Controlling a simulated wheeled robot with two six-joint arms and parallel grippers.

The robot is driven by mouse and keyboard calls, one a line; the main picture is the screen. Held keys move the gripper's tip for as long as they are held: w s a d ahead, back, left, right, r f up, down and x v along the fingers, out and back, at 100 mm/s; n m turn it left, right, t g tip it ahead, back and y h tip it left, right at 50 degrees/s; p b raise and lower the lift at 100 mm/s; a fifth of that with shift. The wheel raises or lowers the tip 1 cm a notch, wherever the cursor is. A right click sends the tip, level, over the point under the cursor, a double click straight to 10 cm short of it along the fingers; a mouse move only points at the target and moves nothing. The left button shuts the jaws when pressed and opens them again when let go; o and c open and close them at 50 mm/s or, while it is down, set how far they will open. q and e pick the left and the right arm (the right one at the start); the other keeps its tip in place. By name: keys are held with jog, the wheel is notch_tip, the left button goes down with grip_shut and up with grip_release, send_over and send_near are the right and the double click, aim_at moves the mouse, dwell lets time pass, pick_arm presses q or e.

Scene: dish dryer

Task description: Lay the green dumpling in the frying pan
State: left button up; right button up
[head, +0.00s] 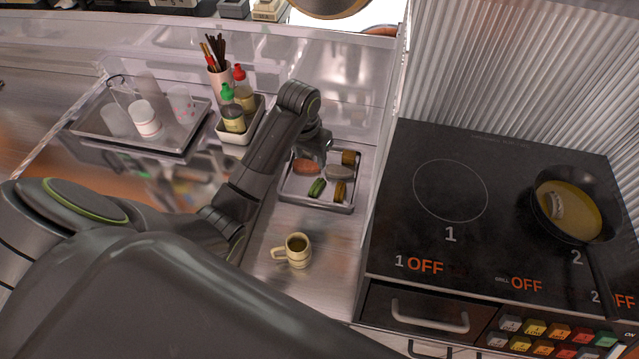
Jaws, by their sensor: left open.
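The green dumpling (317,187) lies in the front left of a small metal tray (327,206), with other food pieces around it. The frying pan (594,236) sits on the right burner, marked 2. It holds yellowish liquid and a small pale piece (557,204). My left gripper (315,158) is over the back of the tray, behind the green dumpling and apart from it. It is open; its fingertips are small and partly hidden by the arm. My right gripper is not in view.
A mug (297,250) stands on the counter in front of the tray. A sauce caddy (232,137) and a tray of cups (91,129) are at the left. The left burner (450,190) is clear; a ribbed wall (500,80) stands behind the stove.

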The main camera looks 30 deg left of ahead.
pick_arm(q)
send_over(317, 184)
jog(key=s, duration=0.1)
jog(key=f, duration=0.4)
jog(key=f+b, duration=0.1)
jog(key=f, duration=0.4)
jog(key=shift+s+a, duration=0.1)
jog(key=shift+a, duration=0.1)
jog(key=shift+w+d+f, duration=0.1)
jog(key=shift+w+f, duration=0.1)
jog(key=shift+f, duration=0.7)
jog(key=shift+w+f, duration=0.25)
jog(key=shift+f, duration=0.65)
jog(key=shift+w+d+f, duration=0.1)
jog(key=shift+w+f, duration=0.1)
jog(key=shift+f, duration=0.7)
grip_shut()
jog(key=shift+r, duration=0.15)
notch_tip(317, 184, up, 10)
jog(key=shift+p, duration=0.35)
